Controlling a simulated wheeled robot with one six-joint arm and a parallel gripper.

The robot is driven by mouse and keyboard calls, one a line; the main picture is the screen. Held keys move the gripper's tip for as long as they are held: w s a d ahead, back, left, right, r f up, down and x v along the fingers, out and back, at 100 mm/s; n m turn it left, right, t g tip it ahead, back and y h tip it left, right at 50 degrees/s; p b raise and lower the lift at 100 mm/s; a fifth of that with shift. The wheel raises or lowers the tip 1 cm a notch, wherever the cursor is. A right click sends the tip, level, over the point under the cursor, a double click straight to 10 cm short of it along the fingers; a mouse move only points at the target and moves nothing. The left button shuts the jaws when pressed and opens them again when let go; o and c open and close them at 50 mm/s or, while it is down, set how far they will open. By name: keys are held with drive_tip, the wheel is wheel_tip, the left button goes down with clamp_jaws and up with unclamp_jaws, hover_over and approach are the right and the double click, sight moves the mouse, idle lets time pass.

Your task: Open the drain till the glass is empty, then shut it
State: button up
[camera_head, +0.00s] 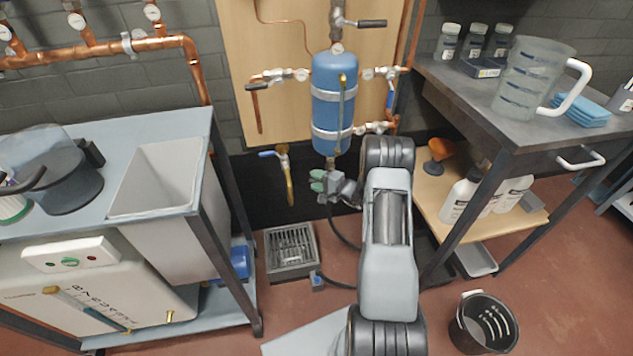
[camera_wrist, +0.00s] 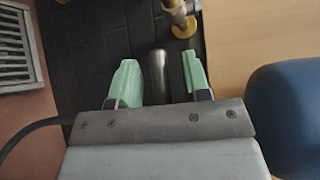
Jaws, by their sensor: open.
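A blue tank (camera_head: 334,105) hangs on the wooden board, and its side shows at the right of the wrist view (camera_wrist: 290,115). A thin upright tube with brass ends, seemingly the sight glass (camera_head: 341,103), runs down its front; its level is too small to read. Left of and below the tank, a blue-lever valve (camera_head: 268,154) has a brass pipe pointing down. My gripper (camera_head: 319,181) is just below the tank. In the wrist view my gripper (camera_wrist: 158,78) is open, with a dark rounded bar (camera_wrist: 157,77) between its green fingers; I cannot tell whether they touch it.
A floor grate (camera_head: 291,249) lies below the brass pipe and shows at the wrist view's left edge. A bench with a grey sink (camera_head: 155,180) stands left. A dark-topped table (camera_head: 475,110) with a jug stands right. A black bucket (camera_head: 484,322) is on the floor.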

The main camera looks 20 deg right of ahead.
drive_tip(key=shift+w+a, duration=0.1)
drive_tip(key=shift+w, duration=0.05)
drive_tip(key=shift+c, duration=0.3)
clamp_jaws()
idle(0.3)
